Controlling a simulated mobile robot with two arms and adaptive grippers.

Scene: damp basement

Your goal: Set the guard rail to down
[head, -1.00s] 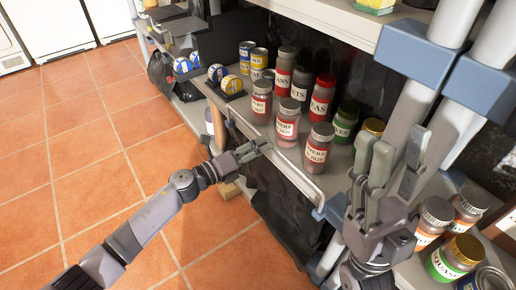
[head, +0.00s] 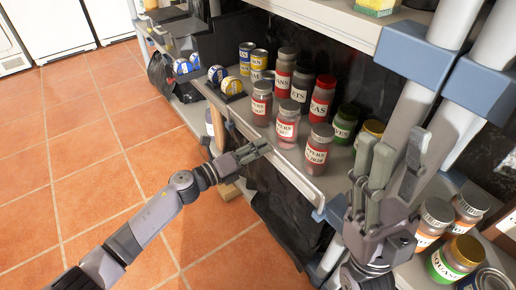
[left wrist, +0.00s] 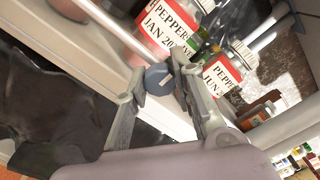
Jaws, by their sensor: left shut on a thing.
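The guard rail (head: 291,175) is a light metal bar along the front edge of the jar shelf, in front of the red-labelled jars. In the left wrist view the rail (left wrist: 112,27) runs down to a round grey-blue end piece (left wrist: 160,79) between my left fingers. My left gripper (head: 258,150) is at the rail, shut on it, with its fingers (left wrist: 163,92) on both sides of the end piece. My right gripper (head: 398,165) is in front of the shelf's right part, fingers up, spread and empty.
Several jars (head: 287,124) stand close behind the rail. Small cans (head: 259,60) stand further left. More jars (head: 447,262) sit at the lower right near my right gripper. Thick white posts (head: 408,110) with blue collars rise at right. The tiled floor (head: 90,150) is clear.

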